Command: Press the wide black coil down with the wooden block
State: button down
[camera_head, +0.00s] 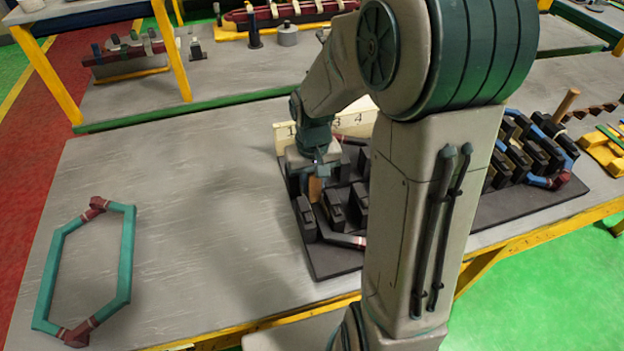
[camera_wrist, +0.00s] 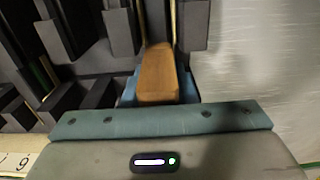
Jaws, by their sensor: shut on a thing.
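My gripper (camera_head: 316,172) is shut on the wooden block (camera_head: 315,190), at the left end of the dark slotted stator (camera_head: 335,262). In the wrist view the wooden block (camera_wrist: 158,75) sits between the blue-green fingers and points down toward the black teeth. The wide black coil (camera_head: 341,238) shows as a dark bar with a red and white band near the front of the stator. What looks like its far end, also reddish, shows behind my gripper. My gripper, arm and the teeth hide the rest. I cannot tell whether the block touches the coil.
A green hexagonal coil (camera_head: 125,255) with red ends lies on the left of the grey table (camera_head: 200,190). A numbered strip (camera_head: 360,115) stands behind the stator. Several black teeth with blue and red windings (camera_head: 540,150) are on the right. The table between green coil and stator is clear.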

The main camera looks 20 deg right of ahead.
jog(key=shift+f+b, duration=0.6)
jog(key=shift+f, duration=0.05)
dwell(0.9)
jog(key=shift+r, duration=0.15)
dwell(0.3)
notch_tip(320, 180, up, 12)
jog(key=p, duration=0.9)
jog(key=shift+f, duration=0.25)
jog(key=shift+a+f, duration=0.1)
jog(key=shift+f, duration=0.1)
